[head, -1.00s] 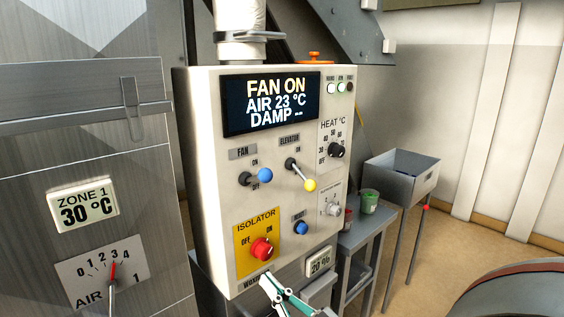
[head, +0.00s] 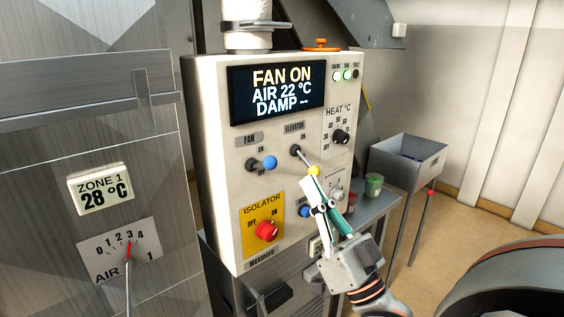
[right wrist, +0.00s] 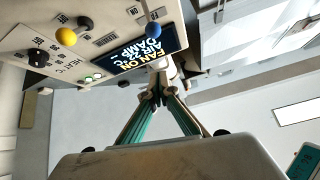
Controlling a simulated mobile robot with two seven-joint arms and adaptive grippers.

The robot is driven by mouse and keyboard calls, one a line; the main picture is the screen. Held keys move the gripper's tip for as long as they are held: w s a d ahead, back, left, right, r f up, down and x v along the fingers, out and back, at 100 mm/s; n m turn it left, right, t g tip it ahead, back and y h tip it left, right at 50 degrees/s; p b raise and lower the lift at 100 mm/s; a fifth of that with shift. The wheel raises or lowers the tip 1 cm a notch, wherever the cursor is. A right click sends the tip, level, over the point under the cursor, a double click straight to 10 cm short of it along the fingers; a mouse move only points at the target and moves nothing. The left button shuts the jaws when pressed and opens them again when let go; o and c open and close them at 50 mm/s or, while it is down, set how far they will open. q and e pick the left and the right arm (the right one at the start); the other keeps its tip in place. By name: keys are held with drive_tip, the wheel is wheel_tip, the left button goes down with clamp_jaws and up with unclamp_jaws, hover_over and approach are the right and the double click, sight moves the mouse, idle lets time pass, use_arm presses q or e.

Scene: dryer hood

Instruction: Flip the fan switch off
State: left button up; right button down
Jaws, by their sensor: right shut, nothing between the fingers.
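The fan switch (head: 265,163) is a lever with a blue ball, on the cream control panel (head: 222,215) under the label FAN. Its ball points out to the right, between the ON and OFF marks. The display (head: 277,92) reads FAN ON. My right gripper (head: 315,186) has green fingers, shut and empty. In the head view its tips overlap the area just below the yellow ball of the elevator lever (head: 306,160); I cannot tell if they touch. In the right wrist view, the shut fingertips (right wrist: 160,88) lie below the blue ball (right wrist: 152,31) in the picture. My left gripper is not in view.
The red isolator knob (head: 267,230) is low on the panel. The heat knob (head: 341,137) is at its right. A blue button (head: 304,211) lies partly behind my gripper. A grey bin (head: 407,165) and a green tin (head: 373,184) stand to the right.

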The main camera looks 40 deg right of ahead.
sight(264, 165)
drive_tip(key=x, duration=0.9)
use_arm(q)
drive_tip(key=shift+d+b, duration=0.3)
drive_tip(key=shift+b, duration=0.1)
use_arm(e)
drive_tip(key=f, duration=0.1)
drive_tip(key=w+f, duration=0.1)
drive_tip(key=w+a+f, duration=0.1)
drive_tip(key=shift+f, duration=0.2)
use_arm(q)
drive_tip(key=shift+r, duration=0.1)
use_arm(e)
drive_tip(key=shift+s, duration=0.1)
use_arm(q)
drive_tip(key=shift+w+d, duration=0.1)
